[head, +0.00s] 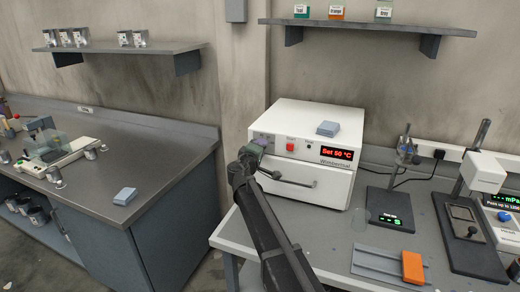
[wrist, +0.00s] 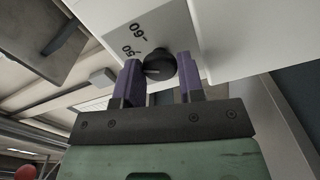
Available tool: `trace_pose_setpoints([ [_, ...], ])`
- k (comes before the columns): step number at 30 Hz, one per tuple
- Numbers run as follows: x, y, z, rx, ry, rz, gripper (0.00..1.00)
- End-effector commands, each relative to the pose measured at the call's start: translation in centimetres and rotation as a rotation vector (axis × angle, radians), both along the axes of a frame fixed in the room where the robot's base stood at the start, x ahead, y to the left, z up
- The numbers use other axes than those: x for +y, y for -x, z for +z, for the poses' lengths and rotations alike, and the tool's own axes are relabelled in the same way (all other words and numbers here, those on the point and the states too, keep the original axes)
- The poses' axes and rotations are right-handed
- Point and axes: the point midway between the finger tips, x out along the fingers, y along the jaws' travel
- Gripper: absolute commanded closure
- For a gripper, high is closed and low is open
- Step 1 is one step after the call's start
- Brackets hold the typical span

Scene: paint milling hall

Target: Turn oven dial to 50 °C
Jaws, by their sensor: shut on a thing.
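The white oven (head: 307,150) stands on the grey bench; its red display (head: 336,153) reads "Set 50 °C". In the wrist view the round black oven dial (wrist: 159,68) sits on the oven's front panel, with the printed marks 50 and 60 beside it. My gripper (wrist: 160,75) has its two purple fingers on either side of the dial, shut on it. In the head view my gripper (head: 256,150) is at the oven's left front and hides the dial there.
A red switch (head: 290,145) is right of my gripper, and the oven's door handle (head: 287,179) is just below it. A blue-grey block (head: 327,128) lies on the oven.

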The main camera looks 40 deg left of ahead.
Motion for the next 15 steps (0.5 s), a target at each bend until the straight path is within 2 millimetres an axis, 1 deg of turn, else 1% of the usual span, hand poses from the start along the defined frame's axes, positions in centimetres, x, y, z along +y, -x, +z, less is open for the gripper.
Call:
trace_pose_setpoints([
  [14,-0.08,0.07,-0.06,0.007,-0.018,-0.001,0.88],
  [15,-0.08,0.07,-0.06,0.007,-0.018,-0.001,0.63],
])
